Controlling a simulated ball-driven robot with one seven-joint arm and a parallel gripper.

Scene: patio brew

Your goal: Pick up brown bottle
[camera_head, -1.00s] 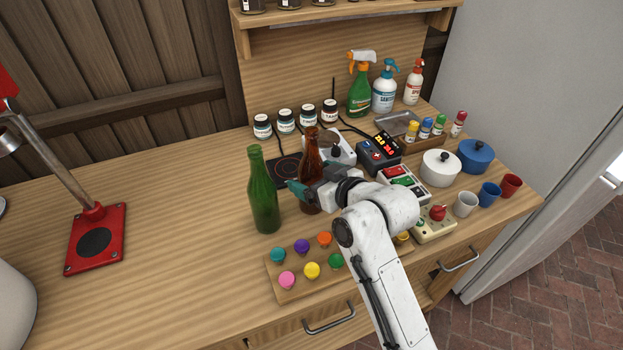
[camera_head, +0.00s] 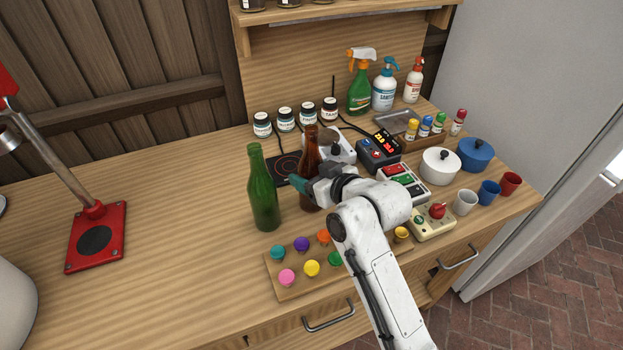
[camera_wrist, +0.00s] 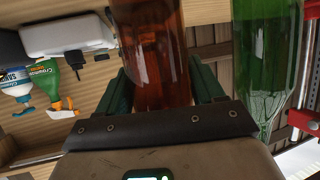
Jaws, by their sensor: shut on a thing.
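The brown bottle (camera_head: 309,160) stands upright on the wooden counter in the head view, its lower part partly hidden by my gripper. My gripper (camera_head: 303,185) is at the bottle's body, reaching in from the right. In the wrist view the brown bottle (camera_wrist: 160,60) fills the space between the two green fingers of my gripper (camera_wrist: 165,88), which is shut on it. I cannot tell whether its base touches the counter.
A green bottle (camera_head: 263,192) stands close on the left; it also shows in the wrist view (camera_wrist: 268,60). A board with coloured knobs (camera_head: 285,290) lies in front. A hot plate (camera_head: 285,169) and a control box (camera_head: 378,153) are behind. The counter's left part is fairly clear.

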